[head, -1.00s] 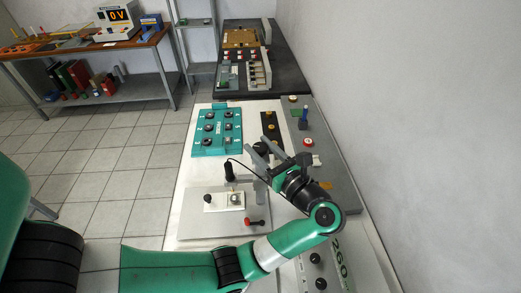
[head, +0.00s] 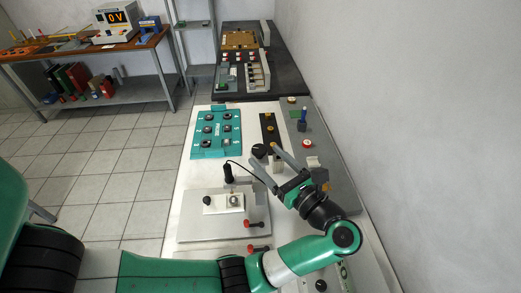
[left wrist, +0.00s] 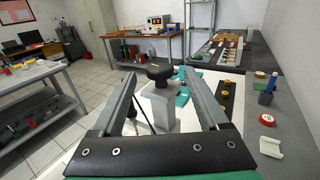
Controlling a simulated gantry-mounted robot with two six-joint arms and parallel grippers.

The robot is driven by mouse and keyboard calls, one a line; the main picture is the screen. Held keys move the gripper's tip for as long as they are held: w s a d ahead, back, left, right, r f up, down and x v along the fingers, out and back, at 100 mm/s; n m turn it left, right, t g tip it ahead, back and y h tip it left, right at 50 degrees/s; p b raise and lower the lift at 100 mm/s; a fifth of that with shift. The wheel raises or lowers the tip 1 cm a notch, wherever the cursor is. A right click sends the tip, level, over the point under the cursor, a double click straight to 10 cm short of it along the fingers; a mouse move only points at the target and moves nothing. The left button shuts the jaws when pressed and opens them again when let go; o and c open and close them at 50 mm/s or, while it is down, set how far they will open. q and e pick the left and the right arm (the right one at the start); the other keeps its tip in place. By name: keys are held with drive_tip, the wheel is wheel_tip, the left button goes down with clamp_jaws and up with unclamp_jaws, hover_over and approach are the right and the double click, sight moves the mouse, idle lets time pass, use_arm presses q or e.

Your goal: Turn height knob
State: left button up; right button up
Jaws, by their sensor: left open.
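The height knob is a black round knob (head: 259,150) on top of a light post on the gauge stand. It also shows near the middle of the left wrist view (left wrist: 159,72), above its white block-like support (left wrist: 158,105). My left gripper (head: 265,156) is open, with nothing held. Its two grey fingers point towards the knob, and in the left wrist view the knob appears between them. I cannot tell whether either finger touches it. My right gripper is not in view.
A teal panel (head: 216,133) with black knobs lies behind. A grey strip (head: 335,185) with small parts runs along the right, near the wall.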

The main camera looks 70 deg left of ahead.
use_arm(q)
drive_tip(key=b+v, duration=0.3)
drive_tip(key=v, duration=0.4)
drive_tip(key=shift+d, duration=0.15)
